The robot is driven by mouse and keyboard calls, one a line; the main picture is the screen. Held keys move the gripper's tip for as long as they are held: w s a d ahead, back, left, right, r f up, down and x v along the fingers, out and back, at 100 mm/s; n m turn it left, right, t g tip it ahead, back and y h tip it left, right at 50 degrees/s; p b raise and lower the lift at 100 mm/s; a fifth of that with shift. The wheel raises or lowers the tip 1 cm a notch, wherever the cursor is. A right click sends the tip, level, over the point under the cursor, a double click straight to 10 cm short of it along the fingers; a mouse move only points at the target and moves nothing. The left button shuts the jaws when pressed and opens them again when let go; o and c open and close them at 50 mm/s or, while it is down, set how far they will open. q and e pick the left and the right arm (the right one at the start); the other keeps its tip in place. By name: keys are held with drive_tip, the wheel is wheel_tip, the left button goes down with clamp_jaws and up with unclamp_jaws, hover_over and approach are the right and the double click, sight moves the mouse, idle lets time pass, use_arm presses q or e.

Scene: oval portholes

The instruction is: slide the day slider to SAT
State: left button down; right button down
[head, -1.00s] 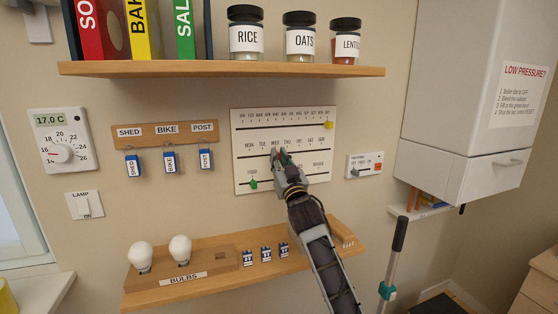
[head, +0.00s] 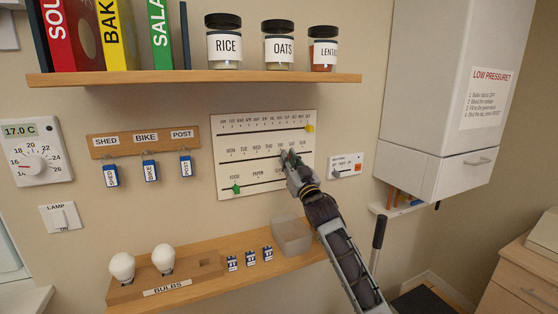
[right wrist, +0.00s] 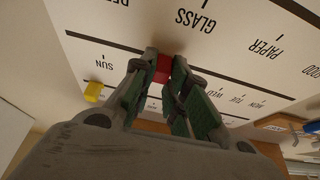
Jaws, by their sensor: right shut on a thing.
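The white slider board (head: 226,170) hangs on the wall with three tracks. The day slider is a red block (right wrist: 162,68) on the middle track in the right wrist view. My right gripper (head: 288,156) is shut on it, fingers on both sides. In the head view the fingertips cover the slider, around FRI and SAT on the day row; the exact mark is hidden. The SUN label (right wrist: 104,63) shows a little beyond the fingers in the right wrist view. My left gripper is not in view.
A yellow slider (head: 310,128) sits at the month track's right end. A green slider (head: 236,189) sits near FOOD on the bottom track. A small switch panel (head: 345,166) is right of the board.

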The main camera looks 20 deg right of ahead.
drive_tip(key=d, duration=0.3)
drive_tip(key=shift+w, duration=0.1)
drive_tip(key=c, duration=1.4)
unclamp_jaws()
drive_tip(key=shift+v, duration=6)
drive_tip(key=shift+f, duration=0.1)
